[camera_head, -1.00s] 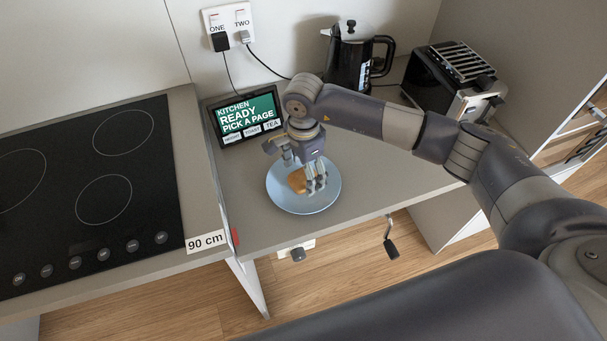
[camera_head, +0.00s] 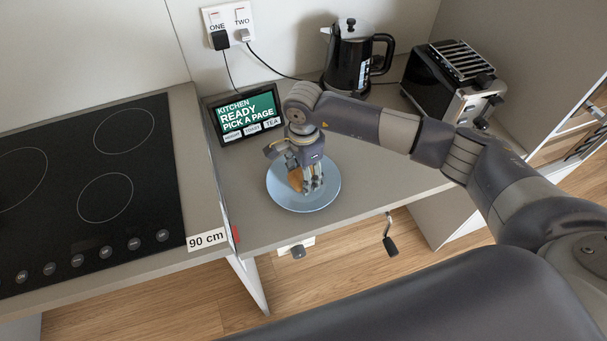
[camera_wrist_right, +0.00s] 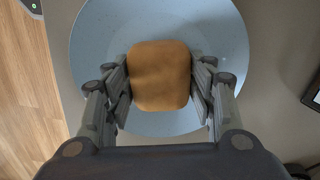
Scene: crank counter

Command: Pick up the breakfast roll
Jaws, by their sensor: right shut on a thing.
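The breakfast roll (camera_wrist_right: 160,75) is golden brown and sits between both fingers of my right gripper (camera_wrist_right: 160,85) in the right wrist view. The fingers touch it on two opposite sides. In the head view my right gripper (camera_head: 305,184) points down over the pale blue plate (camera_head: 300,204), and the roll (camera_head: 295,179) shows partly behind its fingers. Whether the roll still touches the plate I cannot tell. The plate also fills much of the right wrist view (camera_wrist_right: 95,45). My left gripper is not in view.
A tablet screen (camera_head: 247,117) stands close behind the plate. A kettle (camera_head: 349,60) and a toaster (camera_head: 452,80) stand at the back right. A black hob (camera_head: 90,190) lies to the left. A crank handle (camera_head: 390,245) hangs below the counter's front edge. Counter right of the plate is clear.

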